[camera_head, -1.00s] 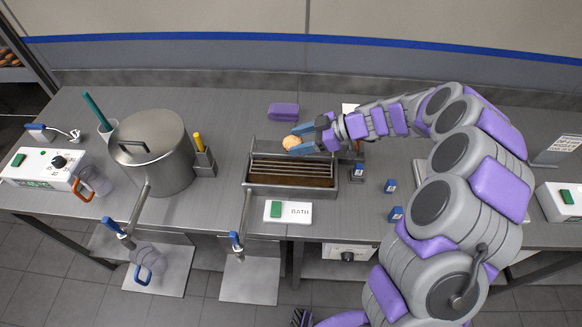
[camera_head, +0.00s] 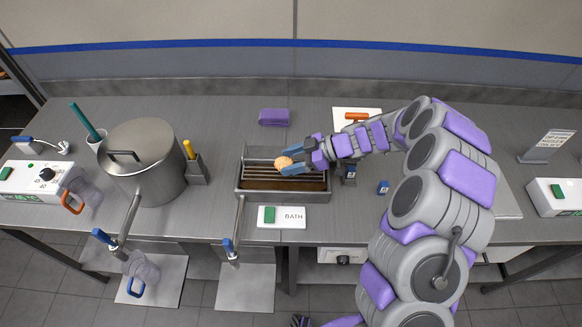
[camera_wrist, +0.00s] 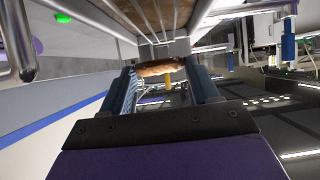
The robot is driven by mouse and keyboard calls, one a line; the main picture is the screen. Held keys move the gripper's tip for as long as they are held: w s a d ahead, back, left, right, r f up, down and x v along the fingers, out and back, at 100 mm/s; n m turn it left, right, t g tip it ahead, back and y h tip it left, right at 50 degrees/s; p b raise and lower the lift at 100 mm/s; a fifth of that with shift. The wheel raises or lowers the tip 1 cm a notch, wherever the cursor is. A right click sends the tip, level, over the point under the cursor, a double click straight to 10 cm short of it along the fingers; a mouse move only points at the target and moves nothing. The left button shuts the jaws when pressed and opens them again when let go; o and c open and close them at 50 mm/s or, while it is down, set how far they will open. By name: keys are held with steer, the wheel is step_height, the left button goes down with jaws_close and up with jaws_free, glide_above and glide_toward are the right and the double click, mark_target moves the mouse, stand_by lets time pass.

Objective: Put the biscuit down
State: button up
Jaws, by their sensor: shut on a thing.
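The biscuit (camera_head: 285,162) is round and golden brown. My gripper (camera_head: 290,162) is shut on it with blue-tipped fingers, above the metal bath tray (camera_head: 243,188) in the head view. The tray has several bars across it and dark brown contents. In the wrist view the biscuit (camera_wrist: 160,68) sits edge-on between the two fingertips, with a darker brown band on part of it. The tray's bars (camera_wrist: 150,18) show beyond it. I cannot tell whether the biscuit touches the bars.
A label reading BATH with a green button (camera_head: 281,217) stands in front of the tray. A large lidded pot (camera_head: 150,165) and a holder with a yellow handle (camera_head: 195,168) are to the left. A purple block (camera_head: 274,117) lies behind. Small blue-marked blocks (camera_head: 383,187) are to the right.

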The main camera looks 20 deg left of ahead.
steer(key=shift+f+b, duration=1.1)
steer(key=shift+f, duration=0.6)
steer(key=shift+f+b, duration=0.2)
steer(key=shift+b, duration=0.2)
steer(key=o, duration=0.7)
steer(key=p, duration=0.3)
steer(key=shift+r, duration=0.2)
